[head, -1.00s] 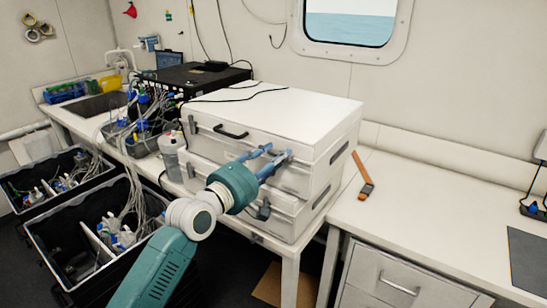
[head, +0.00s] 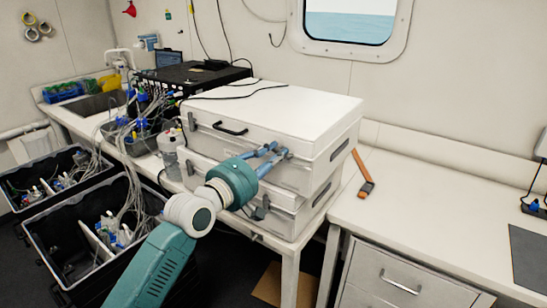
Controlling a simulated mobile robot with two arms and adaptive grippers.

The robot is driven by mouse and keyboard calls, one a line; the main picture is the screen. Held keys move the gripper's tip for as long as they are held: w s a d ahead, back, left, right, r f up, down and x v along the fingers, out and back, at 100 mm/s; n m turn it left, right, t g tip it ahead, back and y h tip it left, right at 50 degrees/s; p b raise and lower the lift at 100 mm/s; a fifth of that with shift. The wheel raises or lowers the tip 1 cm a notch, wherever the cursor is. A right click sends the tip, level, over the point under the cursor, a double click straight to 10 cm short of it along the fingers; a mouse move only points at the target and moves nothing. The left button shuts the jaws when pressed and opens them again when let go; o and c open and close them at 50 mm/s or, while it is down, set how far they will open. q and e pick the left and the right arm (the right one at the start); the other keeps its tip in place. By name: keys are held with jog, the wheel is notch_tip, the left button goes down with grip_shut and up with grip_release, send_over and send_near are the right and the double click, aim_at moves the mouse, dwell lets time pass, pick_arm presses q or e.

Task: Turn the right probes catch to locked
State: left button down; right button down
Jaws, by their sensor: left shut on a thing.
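Two white cases are stacked on the bench, the upper case (head: 300,110) on the lower case (head: 285,222). The upper case has a dark handle (head: 230,129) and a left catch (head: 191,123) on its front. My left gripper (head: 278,151) is at the right part of the upper case's front, shut on the right probes catch there. The fingers hide that catch, so I cannot see which way it is turned. A catch (head: 262,208) shows on the lower case, below the gripper. My right gripper is not in view.
Black crates (head: 62,258) with cables and probes stand at the left. A grey-white bottle (head: 170,152) stands beside the cases. An orange-handled tool (head: 366,188) lies on the right bench (head: 430,205), which is mostly clear.

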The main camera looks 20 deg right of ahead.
pick_arm(q)
jog(key=shift+s+d+f+m+b, duration=0.15)
jog(key=shift+m+b, duration=1)
jog(key=shift+m, duration=2.55)
jog(key=shift+w+a+f+m+b, duration=0.1)
jog(key=shift+m+b, duration=1)
jog(key=shift+m, duration=2.6)
jog(key=c, duration=1.6)
grip_release()
jog(key=shift+s, duration=0.1)
jog(key=v, duration=1.2)
